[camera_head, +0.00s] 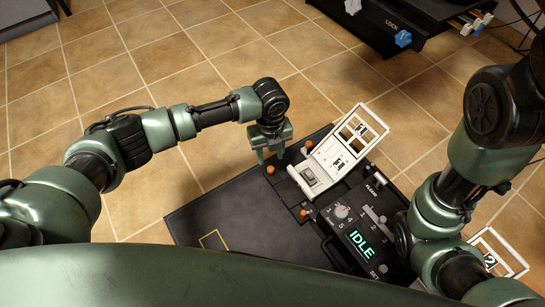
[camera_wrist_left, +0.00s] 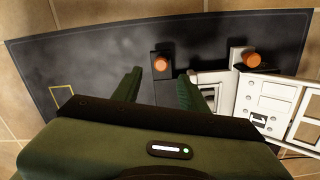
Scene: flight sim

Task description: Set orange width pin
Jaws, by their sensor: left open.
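Several small orange pins stand on a dark board around a white fixture (camera_head: 322,165). One orange pin (camera_head: 271,169) is on the far side of the board, just below my left gripper (camera_head: 271,157). A second orange pin (camera_head: 309,144) is at the fixture's far corner; two more are on the near side. In the left wrist view, one orange pin (camera_wrist_left: 160,64) shows between the open fingers, just beyond their tips, and another orange pin (camera_wrist_left: 251,59) is to the right. The left gripper is empty. No label shows which is the width pin. My right gripper is not visible.
The dark board (camera_head: 190,215) has a yellow outline (camera_head: 213,240) and bare space at left. A control panel (camera_head: 355,225) with a dial, sliders and an "IDLE" display is beside the fixture. My right arm covers its right side. A black unit (camera_head: 375,28) stands behind on the tiled floor.

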